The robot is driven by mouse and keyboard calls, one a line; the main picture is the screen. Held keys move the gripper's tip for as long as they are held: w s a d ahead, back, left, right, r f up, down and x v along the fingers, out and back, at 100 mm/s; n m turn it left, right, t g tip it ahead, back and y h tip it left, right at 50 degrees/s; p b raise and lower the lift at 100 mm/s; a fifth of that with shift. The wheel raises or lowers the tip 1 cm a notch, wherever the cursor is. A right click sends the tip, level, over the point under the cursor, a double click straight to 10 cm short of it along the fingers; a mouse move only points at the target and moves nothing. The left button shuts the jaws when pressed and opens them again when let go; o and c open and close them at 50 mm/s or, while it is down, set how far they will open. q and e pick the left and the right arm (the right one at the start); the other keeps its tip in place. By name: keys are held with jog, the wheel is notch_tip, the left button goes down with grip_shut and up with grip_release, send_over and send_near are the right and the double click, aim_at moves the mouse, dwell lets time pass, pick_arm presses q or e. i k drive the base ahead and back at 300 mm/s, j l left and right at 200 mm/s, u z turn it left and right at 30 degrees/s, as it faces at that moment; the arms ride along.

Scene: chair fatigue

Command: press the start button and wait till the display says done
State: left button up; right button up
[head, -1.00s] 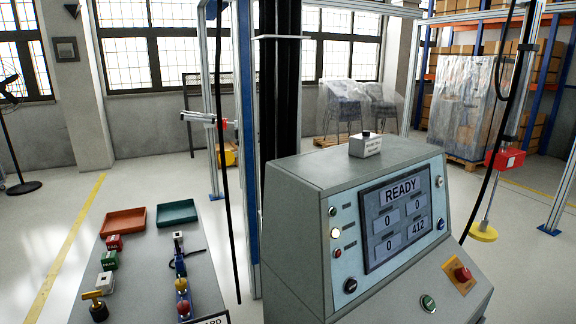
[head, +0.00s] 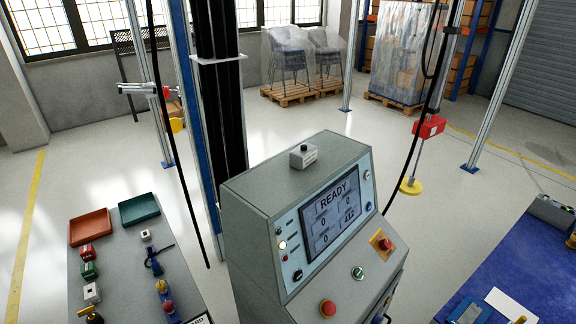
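The grey control console (head: 255,235) stands in the middle of the head view. Its display (head: 337,212) reads READY, with smaller number fields below that show zeros and one longer number too small to read surely. A green button (head: 358,272) sits on the sloped lower panel; its label is not legible. A red mushroom button on a yellow plate (head: 382,241) is to its upper right, and another red button (head: 328,308) is to its lower left. A small lamp (head: 282,245) glows beside the display. Neither of my grippers is in view.
A small grey box (head: 303,156) sits on top of the console. A grey table (head: 120,270) with red and green trays stands at left, and a blue-topped bench (head: 500,270) at right. A dark column rises behind the console. Open floor lies between console and bench.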

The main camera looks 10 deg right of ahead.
aim_at(358, 272)
jog(key=z, duration=0.95)
jog(key=k+l+u, duration=0.2)
jog(key=l, duration=0.25)
jog(key=i, duration=0.1)
